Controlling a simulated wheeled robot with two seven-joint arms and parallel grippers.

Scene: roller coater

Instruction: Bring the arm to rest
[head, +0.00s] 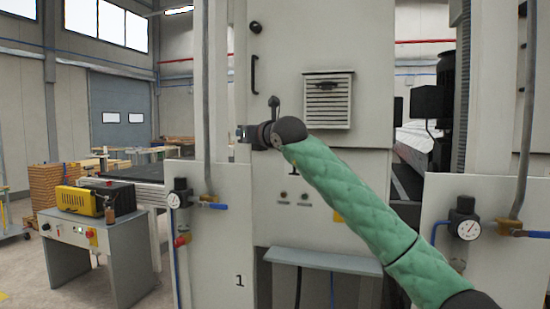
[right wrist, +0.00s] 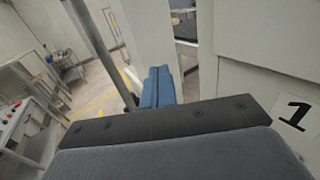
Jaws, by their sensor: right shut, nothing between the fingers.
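My right arm, in a green padded sleeve, reaches up and left from the lower right corner of the head view. Its right gripper (head: 241,132) is at the arm's far end, in front of the tall pale machine cabinet (head: 380,60). In the right wrist view the two blue fingers of the right gripper (right wrist: 158,72) are together, with nothing seen between them. The gripper appears apart from the panels around it. My left arm and left gripper are not in view.
White panels stand in front, the left one (head: 217,255) with a gauge and a blue-handled valve (head: 213,206), the right one (head: 433,195) with another gauge (head: 467,229). A vertical pipe (head: 206,90) rises left of the gripper.

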